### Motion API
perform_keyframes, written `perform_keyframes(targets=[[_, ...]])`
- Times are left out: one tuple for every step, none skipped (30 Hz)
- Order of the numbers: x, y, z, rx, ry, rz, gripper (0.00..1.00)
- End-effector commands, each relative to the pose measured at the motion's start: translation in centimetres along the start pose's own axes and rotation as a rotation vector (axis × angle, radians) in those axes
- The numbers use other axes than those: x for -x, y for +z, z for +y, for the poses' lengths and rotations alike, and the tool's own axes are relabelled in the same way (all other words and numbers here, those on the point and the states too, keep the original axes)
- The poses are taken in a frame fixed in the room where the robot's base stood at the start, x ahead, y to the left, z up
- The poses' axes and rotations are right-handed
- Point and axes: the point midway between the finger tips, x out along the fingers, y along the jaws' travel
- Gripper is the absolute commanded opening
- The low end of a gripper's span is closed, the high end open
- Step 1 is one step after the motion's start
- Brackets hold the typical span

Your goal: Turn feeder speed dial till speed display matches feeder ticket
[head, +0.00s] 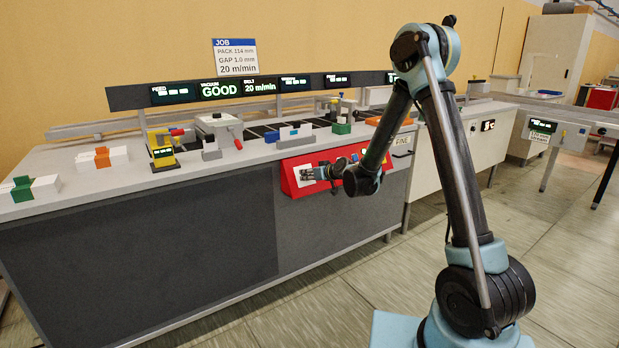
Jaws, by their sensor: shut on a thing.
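My gripper (311,173) is at the white plate (299,181) on the front of a red box (288,180) on the long bench. It is shut on a small part there, which the fingers hide. I cannot tell whether that part is a dial. At the far right, a grey machine (572,136) carries a lit display (542,125) with a paper ticket (539,137) under it; both are too small to read surely. A small round part at its right end (601,131) may be a dial, apart from my gripper.
A job card (235,57) reads 20 m/min above a display bar (255,89) showing GOOD and 20 m/min. Coloured blocks and clamps stand on the bench top (75,197). A white cabinet (470,135) stands behind my arm. The floor (400,270) in front looks clear.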

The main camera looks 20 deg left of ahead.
Motion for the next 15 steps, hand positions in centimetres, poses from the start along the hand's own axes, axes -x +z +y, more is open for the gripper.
perform_keyframes(targets=[[-0.03, -0.08, 0.16, -0.027, 0.006, 0.004, 0.08], [-0.04, -0.08, 0.17, -0.044, 0.008, 0.005, 0.08], [-0.04, -0.07, 0.18, -0.063, 0.01, 0.006, 0.08], [-0.04, -0.07, 0.2, -0.075, 0.012, 0.007, 0.08], [-0.04, -0.07, 0.21, -0.087, 0.013, 0.008, 0.08], [-0.04, -0.07, 0.22, -0.098, 0.014, 0.008, 0.08], [-0.04, -0.07, 0.23, -0.104, 0.015, 0.009, 0.08], [-0.04, -0.08, 0.24, -0.11, 0.015, 0.009, 0.08], [-0.04, -0.08, 0.25, -0.113, 0.016, 0.01, 0.08], [-0.04, -0.09, 0.26, -0.115, 0.016, 0.01, 0.08], [-0.04, -0.09, 0.27, -0.115, 0.016, 0.01, 0.08], [-0.04, -0.09, 0.28, -0.115, 0.017, 0.01, 0.08], [-0.04, -0.09, 0.29, -0.115, 0.017, 0.01, 0.08], [-0.04, -0.1, 0.29, -0.114, 0.017, 0.01, 0.08], [-0.04, -0.1, 0.3, -0.114, 0.017, 0.01, 0.08]])
